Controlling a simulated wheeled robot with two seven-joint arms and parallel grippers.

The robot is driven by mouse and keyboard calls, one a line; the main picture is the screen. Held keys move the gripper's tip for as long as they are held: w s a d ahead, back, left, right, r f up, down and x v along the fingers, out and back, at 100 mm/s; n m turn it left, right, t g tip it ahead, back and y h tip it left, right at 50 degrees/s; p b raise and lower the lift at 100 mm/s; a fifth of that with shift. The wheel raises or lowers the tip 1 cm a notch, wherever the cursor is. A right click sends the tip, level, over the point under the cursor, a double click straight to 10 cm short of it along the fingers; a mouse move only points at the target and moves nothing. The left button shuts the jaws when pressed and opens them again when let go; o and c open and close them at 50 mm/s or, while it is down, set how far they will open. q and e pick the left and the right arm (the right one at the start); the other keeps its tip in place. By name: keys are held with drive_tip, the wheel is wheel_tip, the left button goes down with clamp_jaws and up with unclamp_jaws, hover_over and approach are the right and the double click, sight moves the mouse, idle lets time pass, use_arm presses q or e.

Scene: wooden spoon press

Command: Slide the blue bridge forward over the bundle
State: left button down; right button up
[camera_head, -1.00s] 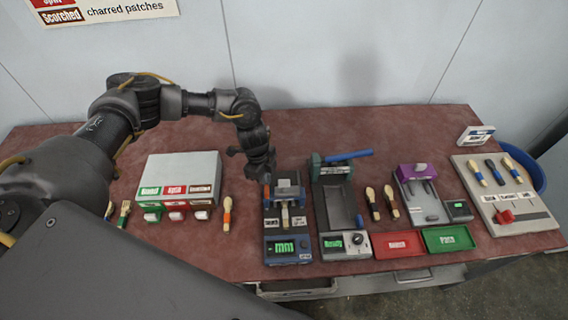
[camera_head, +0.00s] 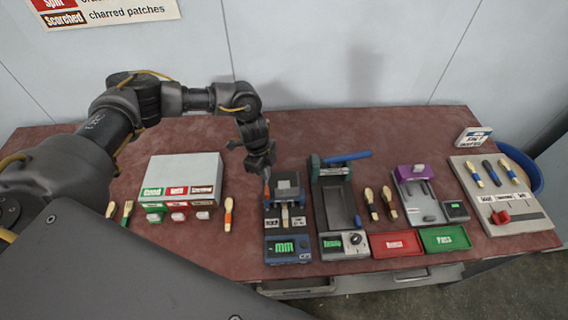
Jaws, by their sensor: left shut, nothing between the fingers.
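The blue bridge (camera_head: 286,187) stands on the blue-based device with the green "mm" display (camera_head: 287,247). A pale bundle (camera_head: 285,216) lies along this device and shows in front of the bridge; the part beneath the bridge is hidden. My left gripper (camera_head: 265,176) is shut and empty, pointing down at the rear left of the bridge. I cannot tell whether its tips touch the bridge. My right gripper is not in view.
A press with a blue lever (camera_head: 346,157) stands close on the right. Red (camera_head: 396,244) and green (camera_head: 445,239) trays lie at the front right. The back of the table is clear.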

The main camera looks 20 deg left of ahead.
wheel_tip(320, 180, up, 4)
drive_tip(key=p, duration=0.3)
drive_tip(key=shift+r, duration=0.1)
idle(0.6)
